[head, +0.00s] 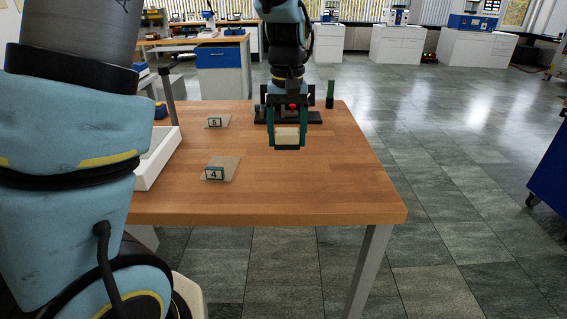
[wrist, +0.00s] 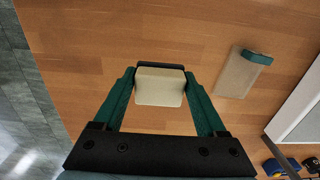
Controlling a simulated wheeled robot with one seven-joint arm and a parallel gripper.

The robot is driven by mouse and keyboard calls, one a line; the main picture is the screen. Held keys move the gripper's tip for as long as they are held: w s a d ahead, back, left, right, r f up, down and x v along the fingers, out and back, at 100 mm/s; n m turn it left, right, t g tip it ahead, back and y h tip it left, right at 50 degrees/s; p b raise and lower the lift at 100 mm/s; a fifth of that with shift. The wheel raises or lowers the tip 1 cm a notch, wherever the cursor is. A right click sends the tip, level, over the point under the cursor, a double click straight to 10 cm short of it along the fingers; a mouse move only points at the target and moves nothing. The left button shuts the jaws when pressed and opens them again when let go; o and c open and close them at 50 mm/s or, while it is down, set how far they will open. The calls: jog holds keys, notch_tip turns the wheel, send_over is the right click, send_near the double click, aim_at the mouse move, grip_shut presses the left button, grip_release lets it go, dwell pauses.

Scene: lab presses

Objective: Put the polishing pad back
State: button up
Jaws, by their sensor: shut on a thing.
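My gripper (head: 287,142) is shut on a cream block-shaped pad with a dark top edge, the polishing pad (head: 287,135). The pad also shows in the wrist view (wrist: 160,88), between the two green fingers. It is held above the wooden table (head: 290,195), apart from the tabletop as far as I can tell. Two flat beige plates lie on the table, each with a number tag: plate 4 (head: 229,165) nearer and plate 5 (head: 222,123) farther back. Both plates look bare. One plate with its tag shows at the upper right in the wrist view (wrist: 237,75).
A black fixture with red parts (head: 262,112) stands at the table's back, partly behind my gripper. A green cylinder (head: 330,95) stands beside it. A white tray (head: 158,160) sits at the table's left edge. The table's front right is clear.

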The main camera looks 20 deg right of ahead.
aim_at(287, 132)
notch_tip(287, 132, down, 8)
jog(key=shift+p, duration=0.45)
jog(key=o, duration=1.2)
jog(key=shift+f, duration=0.1)
jog(key=shift+o, duration=0.2)
notch_tip(287, 132, up, 12)
jog(key=shift+r+b, duration=0.15)
jog(key=shift+b, duration=0.4)
jog(key=s+a+f, duration=0.1)
jog(key=a+f, duration=0.1)
jog(key=a, duration=0.7)
jog(key=s+a+f+n+t, duration=0.1)
jog(key=s+a+f, duration=0.1)
jog(key=a, duration=0.6)
jog(key=s+a+f+n, duration=0.1)
jog(key=a+f, duration=0.2)
jog(key=a, duration=0.6)
jog(key=shift+s+a+f+t, duration=0.3)
jog(key=shift+s+a, duration=0.05)
jog(key=shift+s, duration=0.05)
